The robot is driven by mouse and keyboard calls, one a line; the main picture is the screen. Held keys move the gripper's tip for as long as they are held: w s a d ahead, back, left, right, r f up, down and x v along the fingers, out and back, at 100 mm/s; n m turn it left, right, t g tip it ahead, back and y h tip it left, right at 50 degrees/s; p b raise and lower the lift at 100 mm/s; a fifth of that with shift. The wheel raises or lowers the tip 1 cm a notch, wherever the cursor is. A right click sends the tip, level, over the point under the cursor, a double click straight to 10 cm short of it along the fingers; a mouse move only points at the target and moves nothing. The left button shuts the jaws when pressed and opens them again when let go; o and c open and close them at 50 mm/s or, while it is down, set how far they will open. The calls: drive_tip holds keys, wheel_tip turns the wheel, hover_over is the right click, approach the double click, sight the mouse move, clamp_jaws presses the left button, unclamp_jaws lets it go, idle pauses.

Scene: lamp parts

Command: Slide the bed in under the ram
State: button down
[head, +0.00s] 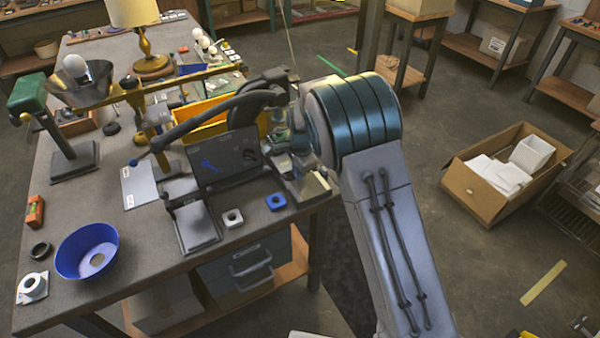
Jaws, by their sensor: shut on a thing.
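My gripper (303,166) is over this slide, partly hidden by my own arm, and is shut on what appears to be the bed. The ram is hidden among the dark parts and my wrist; I cannot tell how far the bed lies under it.
A dark panel with a blue drawing (224,160) stands left of the press, with a yellow bin (205,122) behind. A blue bowl (87,250) and brass lamp (152,58) stand farther left.

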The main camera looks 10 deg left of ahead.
drive_tip(key=shift+w+a+r, duration=0.15)
drive_tip(key=shift+w+r, duration=0.1)
drive_tip(key=c, duration=1.6)
unclamp_jaws()
drive_tip(key=shift+o, duration=0.6)
drive_tip(key=shift+f, duration=0.15)
wheel_tip(320, 180, up, 14)
drive_tip(key=s+d+b, duration=0.1)
drive_tip(key=s, duration=0.1)
drive_tip(key=shift+d+f+b, duration=0.2)
drive_tip(key=shift+d+b, duration=0.05)
drive_tip(key=shift+b, duration=0.1)
